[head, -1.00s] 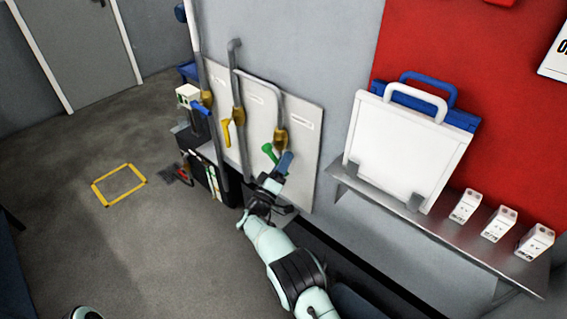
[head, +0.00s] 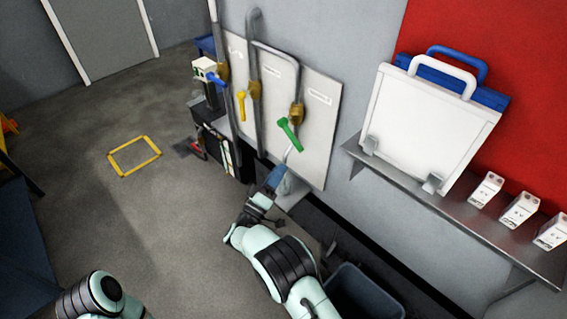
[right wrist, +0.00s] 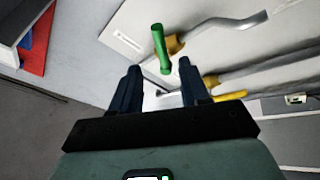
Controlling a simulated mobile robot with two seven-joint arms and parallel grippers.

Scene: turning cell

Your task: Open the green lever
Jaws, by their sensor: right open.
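The green lever (head: 288,134) sits on a brass valve (head: 296,114) on the right-hand pipe of the white wall panel. In the head view it slants from upper left to lower right. My right gripper (head: 279,176) is below the lever, apart from it. In the right wrist view the lever (right wrist: 160,48) lies ahead, beyond and between the open fingers (right wrist: 155,85), with nothing held. My left arm shows at the bottom left of the head view; its gripper is out of the picture.
A yellow lever (head: 241,105) and a blue lever (head: 213,78) are on pipes to the left. A grey bin (head: 365,292) stands below. Open floor lies left.

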